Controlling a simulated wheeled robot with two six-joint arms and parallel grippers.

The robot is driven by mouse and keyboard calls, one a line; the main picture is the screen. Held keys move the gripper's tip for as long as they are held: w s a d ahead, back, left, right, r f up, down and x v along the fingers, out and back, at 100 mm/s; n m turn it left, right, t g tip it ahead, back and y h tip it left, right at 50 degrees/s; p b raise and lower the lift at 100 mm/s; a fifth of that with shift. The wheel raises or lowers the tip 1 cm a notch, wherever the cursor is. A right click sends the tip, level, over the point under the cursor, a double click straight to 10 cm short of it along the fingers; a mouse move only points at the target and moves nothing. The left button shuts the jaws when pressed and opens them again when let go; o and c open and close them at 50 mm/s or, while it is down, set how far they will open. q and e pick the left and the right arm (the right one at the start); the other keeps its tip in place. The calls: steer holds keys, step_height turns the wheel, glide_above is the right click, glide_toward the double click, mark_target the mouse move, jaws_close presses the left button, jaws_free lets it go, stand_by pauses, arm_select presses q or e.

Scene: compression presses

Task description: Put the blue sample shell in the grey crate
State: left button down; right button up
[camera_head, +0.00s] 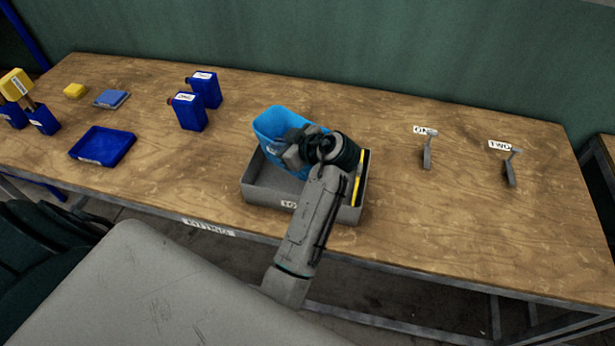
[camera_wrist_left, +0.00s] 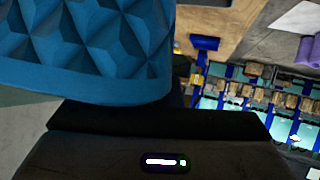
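The blue sample shell (camera_head: 270,125) is light blue and tilted, over the back left part of the grey crate (camera_head: 262,195). I cannot tell whether it touches the crate's floor. My left gripper (camera_head: 299,150) is at the shell's right side and appears shut on it; the fingertips are partly hidden by the wrist. In the left wrist view the faceted shell (camera_wrist_left: 85,45) fills the upper left, close against the dark gripper body. The crate's right part is partly hidden by my arm. My right gripper is not in view.
A yellow strip (camera_head: 358,180) shows inside the crate's right side. Dark blue bottles (camera_head: 189,112) stand left of the crate, with a blue tray (camera_head: 103,146) farther left. Two small grey levers (camera_head: 427,155) stand to the right. The wooden table (camera_head: 450,220) is clear around the crate.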

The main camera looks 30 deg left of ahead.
arm_select(q)
step_height(320, 180, down, 9)
steer(key=b, duration=0.4)
steer(key=shift+a, duration=0.1)
steer(key=shift+b, duration=0.3)
steer(key=c, duration=1.7)
jaws_free()
steer(key=shift+o, duration=0.4)
